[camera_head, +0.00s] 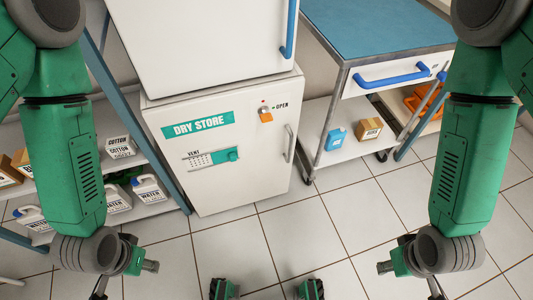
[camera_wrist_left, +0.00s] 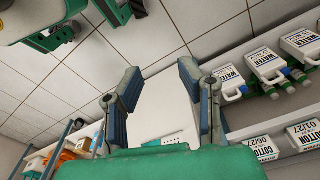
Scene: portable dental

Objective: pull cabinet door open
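The white DRY STORE cabinet door (camera_head: 235,180) stands closed low in the middle of the head view. Its grey vertical handle (camera_head: 289,143) is on the right edge, with an orange latch marked OPEN (camera_head: 266,116) above it. My left gripper (camera_wrist_left: 160,78) is open and empty in the left wrist view, its two fingers spread apart. A white cabinet face (camera_wrist_left: 165,112) shows beyond the fingers. In the head view my left gripper is low at left, away from the handle. My right gripper (camera_head: 402,264) is low at right, apart from the cabinet; its fingers are mostly cut off.
A white unit with a blue handle (camera_head: 289,30) sits above the cabinet. A blue-topped cart (camera_head: 380,28) stands to the right. Shelves with cotton boxes (camera_head: 119,147) and water jugs (camera_head: 149,188) stand to the left.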

